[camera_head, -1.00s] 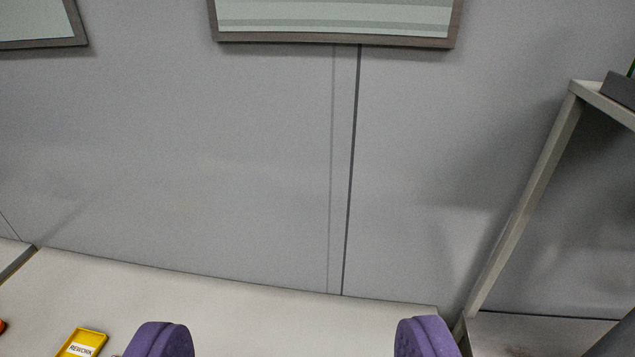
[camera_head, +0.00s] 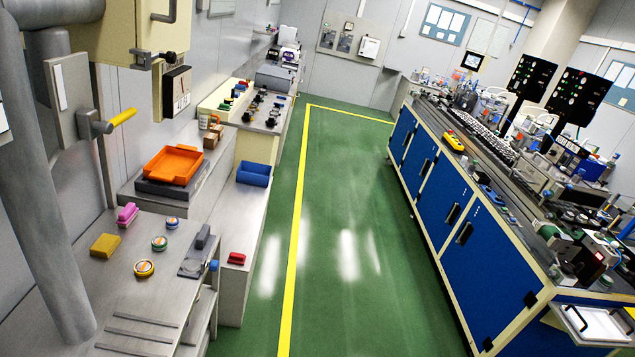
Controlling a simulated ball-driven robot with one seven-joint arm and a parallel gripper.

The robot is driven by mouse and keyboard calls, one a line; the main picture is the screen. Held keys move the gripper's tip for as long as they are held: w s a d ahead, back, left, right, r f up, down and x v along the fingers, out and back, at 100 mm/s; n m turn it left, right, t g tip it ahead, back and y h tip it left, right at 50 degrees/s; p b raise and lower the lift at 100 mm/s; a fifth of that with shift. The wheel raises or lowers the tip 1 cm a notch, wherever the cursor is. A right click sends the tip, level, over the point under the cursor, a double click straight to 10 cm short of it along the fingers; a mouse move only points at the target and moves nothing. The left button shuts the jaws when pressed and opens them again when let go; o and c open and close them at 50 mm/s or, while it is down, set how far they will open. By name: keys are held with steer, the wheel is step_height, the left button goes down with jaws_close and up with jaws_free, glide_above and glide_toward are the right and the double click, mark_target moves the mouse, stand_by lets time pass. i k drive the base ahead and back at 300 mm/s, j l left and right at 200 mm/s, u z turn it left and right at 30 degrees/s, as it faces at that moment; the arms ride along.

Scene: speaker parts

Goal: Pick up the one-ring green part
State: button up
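I cannot pick out the one-ring green part for certain. Small round tins or discs stand on the grey bench (camera_head: 215,262) at the left. The middle one (camera_head: 159,243) looks greenish, the nearest (camera_head: 143,268) has an orange-yellow edge, and the farthest (camera_head: 172,223) looks blue. Their rings are too small to count. Tiny dark and coloured parts (camera_head: 262,107) lie on a farther table and cannot be told apart. My gripper is not in view.
A yellow-handled lever (camera_head: 122,118) stands over the near bench. A long blue-panelled bench (camera_head: 500,270) lines the right. The green floor (camera_head: 345,230) between is clear.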

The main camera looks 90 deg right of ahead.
mark_target(605, 280)
steer(key=z, duration=4.4)
steer(key=i+l, duration=0.15)
steer(key=l+u, duration=0.1)
steer(key=u, duration=0.35)
steer(key=i+l+u, duration=0.1)
steer(key=u, duration=0.3)
steer(key=l+u, duration=0.25)
steer(key=u, duration=4.65)
